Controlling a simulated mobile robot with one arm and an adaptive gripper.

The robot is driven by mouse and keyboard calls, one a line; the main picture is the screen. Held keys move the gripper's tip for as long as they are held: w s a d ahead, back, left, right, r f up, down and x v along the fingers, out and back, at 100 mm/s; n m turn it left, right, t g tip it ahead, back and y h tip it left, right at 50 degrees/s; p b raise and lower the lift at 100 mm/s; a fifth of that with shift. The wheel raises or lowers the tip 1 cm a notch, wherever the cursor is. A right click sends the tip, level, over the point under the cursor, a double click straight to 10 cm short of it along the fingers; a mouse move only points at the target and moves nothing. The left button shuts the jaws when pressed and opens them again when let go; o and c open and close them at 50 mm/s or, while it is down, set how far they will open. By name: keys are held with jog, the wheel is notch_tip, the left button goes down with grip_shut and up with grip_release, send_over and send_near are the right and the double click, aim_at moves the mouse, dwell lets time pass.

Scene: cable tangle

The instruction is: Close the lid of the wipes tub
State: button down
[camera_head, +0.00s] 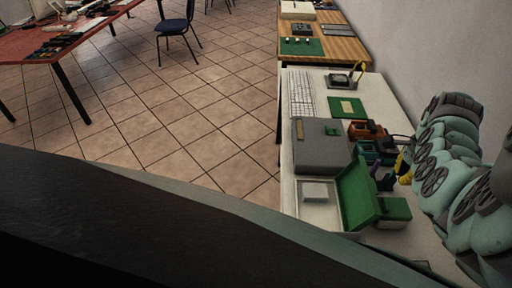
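A low, pale open tub (318,222) stands near the front of the white table, with a small white block inside it. A green lid-like panel (356,197) stands raised and tilted at its right side. I take these for the wipes tub and its open lid, but no label can be read. The lower edge of the tub is partly hidden by a dark part of my body. I cannot make out my gripper or its fingertips in this view.
A grey box (320,147) stands directly behind the tub. A green block (396,210) lies right of the lid. Orange, teal, purple and yellow items (403,168) crowd the table (304,78) beside the wall. A keyboard (301,94) lies farther back. Tiled floor is open to the left.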

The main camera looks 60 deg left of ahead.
aim_at(357, 195)
jog(key=shift+f, duration=2.1)
jog(key=shift+f+b, duration=0.5)
jog(key=shift+f, duration=0.65)
jog(key=s+a+r+p, duration=0.1)
jog(key=s+p, duration=0.1)
jog(key=shift+a+r+p, duration=0.1)
jog(key=shift+a+p, duration=0.25)
jog(key=shift+p, duration=0.05)
jog(key=shift+s+a+p, duration=0.3)
jog(key=shift+s+a, duration=0.1)
jog(key=shift+s, duration=0.1)
